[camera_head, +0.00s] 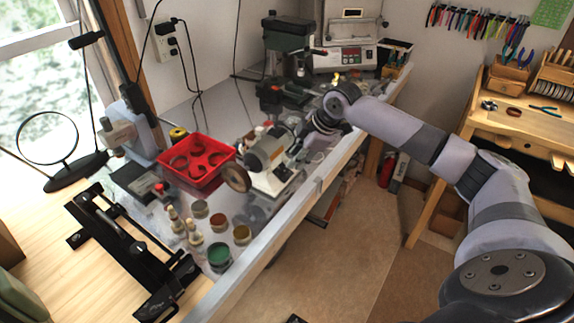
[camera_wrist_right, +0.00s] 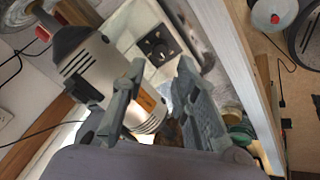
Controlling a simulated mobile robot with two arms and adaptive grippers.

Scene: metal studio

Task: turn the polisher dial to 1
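The polisher (camera_head: 272,150) is a grey motor on a white base on the metal-edged bench, with a round brown wheel at its left end. In the right wrist view its ribbed motor (camera_wrist_right: 95,68) lies at the left. The dial (camera_wrist_right: 158,46) is a dark knob on a black plate on the pale base; its number marks are too small to read. My right gripper (camera_wrist_right: 160,68) is open, with the dial just beyond its fingertips, apparently without contact. In the head view my right gripper (camera_head: 300,142) is beside the polisher, partly hidden by my wrist. My left gripper is not in view.
A red tray (camera_head: 197,178) and several small jars, including a green-topped one (camera_head: 219,255), stand left of the polisher. A drill press (camera_head: 288,45) is behind. A wooden workbench (camera_head: 515,112) stands at the right. The floor (camera_head: 345,250) in front is mostly clear.

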